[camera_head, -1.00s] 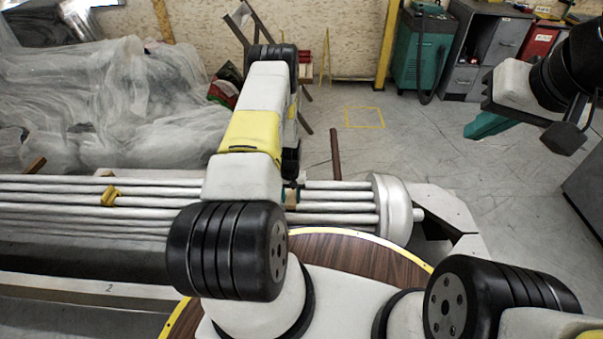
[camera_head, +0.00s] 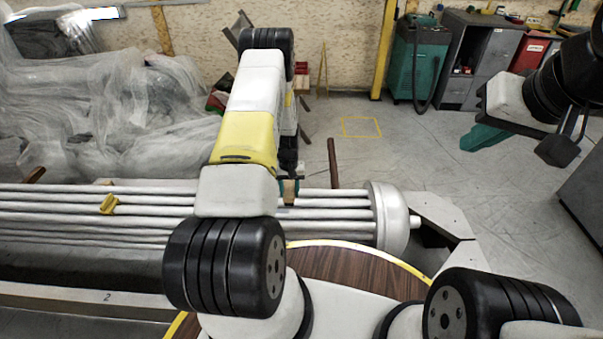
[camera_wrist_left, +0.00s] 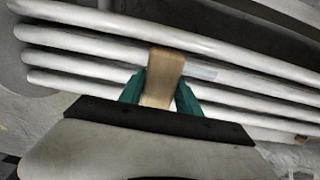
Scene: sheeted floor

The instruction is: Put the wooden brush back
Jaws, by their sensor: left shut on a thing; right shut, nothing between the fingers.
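My left gripper (camera_wrist_left: 160,95) has green fingers, shut on the wooden brush (camera_wrist_left: 163,78), a tan wooden block in the left wrist view. Its bristles cannot be made out. The brush is in front of the white parallel tubes (camera_wrist_left: 240,92); whether it touches them I cannot tell. In the head view a small part of the brush (camera_head: 290,188) shows beside my left forearm, which hides most of the gripper. My right gripper (camera_head: 487,137) is shut and empty at the upper right, over the open floor, far from the brush.
The tube bundle (camera_head: 330,212) ends in a round cap (camera_head: 390,215). A yellow piece (camera_head: 109,204) sits on it. A brown rod (camera_head: 333,163) rises behind it. Plastic sheeting (camera_head: 110,120) covers the back left. A green machine (camera_head: 412,60) and grey cabinets (camera_head: 490,60) stand at the back.

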